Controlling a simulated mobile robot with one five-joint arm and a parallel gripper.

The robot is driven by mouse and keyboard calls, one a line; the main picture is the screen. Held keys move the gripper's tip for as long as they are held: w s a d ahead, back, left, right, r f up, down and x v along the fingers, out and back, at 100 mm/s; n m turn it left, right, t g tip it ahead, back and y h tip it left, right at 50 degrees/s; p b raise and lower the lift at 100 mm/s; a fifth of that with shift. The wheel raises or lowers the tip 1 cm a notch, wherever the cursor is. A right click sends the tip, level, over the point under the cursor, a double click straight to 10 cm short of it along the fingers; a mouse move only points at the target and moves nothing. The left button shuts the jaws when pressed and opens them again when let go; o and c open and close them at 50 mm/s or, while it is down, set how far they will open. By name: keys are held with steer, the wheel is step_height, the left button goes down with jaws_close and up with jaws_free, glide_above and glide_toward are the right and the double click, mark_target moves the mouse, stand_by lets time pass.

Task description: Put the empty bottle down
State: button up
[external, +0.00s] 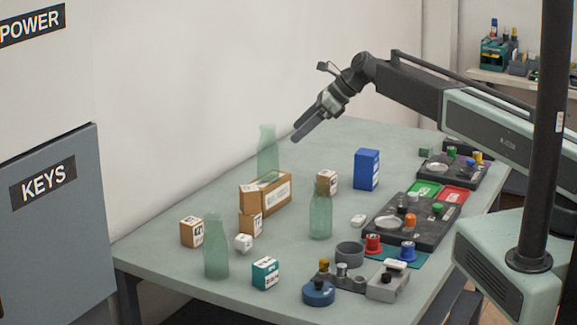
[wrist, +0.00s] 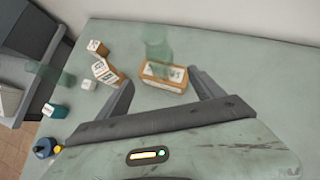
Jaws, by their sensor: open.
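Three translucent green bottles stand upright on the table. One bottle (external: 267,150) is at the back by the wall, behind a labelled brown box (external: 277,191); it also shows in the wrist view (wrist: 156,42). Another bottle (external: 320,216) is mid-table, and a third bottle (external: 216,250) is at the front left. I cannot tell which is the empty one. My gripper (external: 300,133) is open and empty, raised above the table to the right of the back bottle and apart from it. In the wrist view, its fingers (wrist: 163,92) spread either side of the box.
Small brown boxes (external: 191,232), a white die (external: 243,243) and a teal box (external: 265,273) lie at the left. A blue box (external: 366,169) stands right of centre. Dark trays (external: 382,225) with knobs fill the right side.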

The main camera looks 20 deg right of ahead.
steer(key=s+d+f+n+g+h, duration=0.1)
steer(key=s+d+f+n+h, duration=0.2)
steer(key=s+d+n, duration=0.8)
steer(key=s+d+f+n+g+h, duration=0.2)
steer(key=s+d+n+h, duration=0.3)
steer(key=s+d+n, duration=0.6)
steer(key=s+d+f, duration=0.1)
steer(key=s+d, duration=0.5)
steer(key=s, duration=0.1)
steer(key=shift+s+d+f, duration=0.25)
steer(key=shift+s+f, duration=0.05)
steer(key=shift+f, duration=0.05)
